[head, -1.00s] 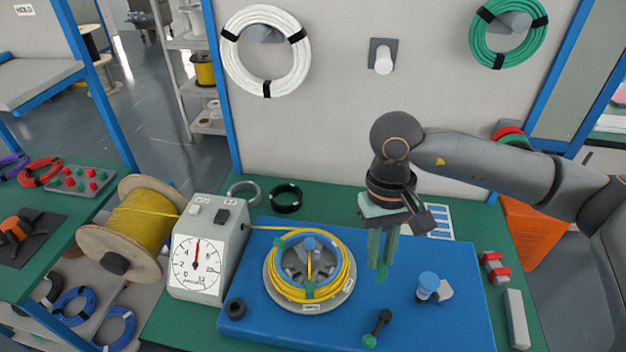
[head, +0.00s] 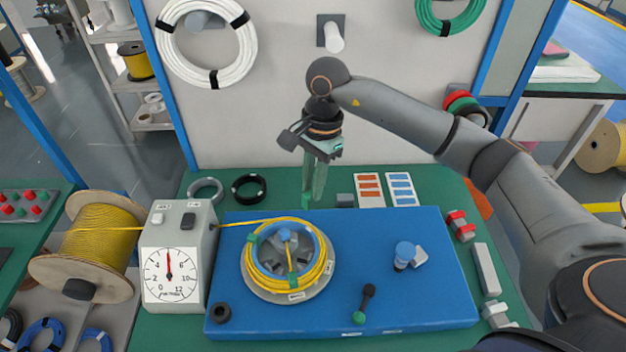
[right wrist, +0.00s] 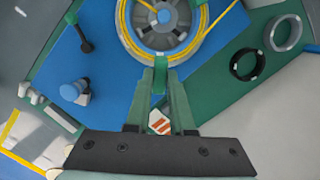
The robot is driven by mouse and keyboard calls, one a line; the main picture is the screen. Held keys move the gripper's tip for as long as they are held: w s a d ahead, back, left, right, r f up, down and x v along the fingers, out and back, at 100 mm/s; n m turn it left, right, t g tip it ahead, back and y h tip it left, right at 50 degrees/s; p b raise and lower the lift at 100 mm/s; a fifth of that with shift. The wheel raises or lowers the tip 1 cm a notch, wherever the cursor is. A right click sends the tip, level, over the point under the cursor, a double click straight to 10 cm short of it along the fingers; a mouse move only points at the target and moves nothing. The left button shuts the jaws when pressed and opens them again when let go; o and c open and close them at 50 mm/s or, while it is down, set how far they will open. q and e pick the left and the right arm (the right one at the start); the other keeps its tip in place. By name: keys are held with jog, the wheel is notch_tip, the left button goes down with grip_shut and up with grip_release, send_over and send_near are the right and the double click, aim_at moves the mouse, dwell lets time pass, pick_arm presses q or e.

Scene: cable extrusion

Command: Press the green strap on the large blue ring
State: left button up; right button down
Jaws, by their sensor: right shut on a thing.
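My right gripper (head: 306,201) points down behind the back edge of the blue board, shut on a small bright green piece, which looks like a green strap (right wrist: 160,68). The winding drum on the board has a blue ring (head: 261,262) with a yellow cable coil (head: 318,272) around it. A green strap (head: 253,238) sits on the coil at the back left and another green strap (head: 292,279) at the front. In the right wrist view the coil (right wrist: 133,46) lies beyond my fingertips, apart from them. My left gripper is not in view.
A dial gauge box (head: 170,275) and yellow cable spool (head: 98,245) stand left. Label cards (head: 370,190) lie behind the board.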

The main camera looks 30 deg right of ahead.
jog(key=b, duration=0.4)
send_over(312, 224)
jog(key=shift+w+d+f, duration=0.1)
jog(key=shift+f, duration=1.6)
jog(key=shift+w+d+f, duration=0.1)
jog(key=shift+f, duration=1.55)
jog(key=shift+s+f, duration=0.1)
jog(key=shift+f, duration=0.05)
jog(key=shift+f+b, duration=1.25)
jog(key=shift+f, duration=0.1)
jog(key=shift+f+b, duration=0.5)
jog(key=shift+f, duration=0.05)
jog(key=shift+s+f+b, duration=0.1)
jog(key=shift+f+b, duration=0.1)
jog(key=shift+b, duration=0.1)
jog(key=c, duration=0.7)
grip_release()
jog(key=shift+r, duration=0.15)
jog(key=shift+r+p, duration=2.4)
jog(key=shift+r, duration=1.6)
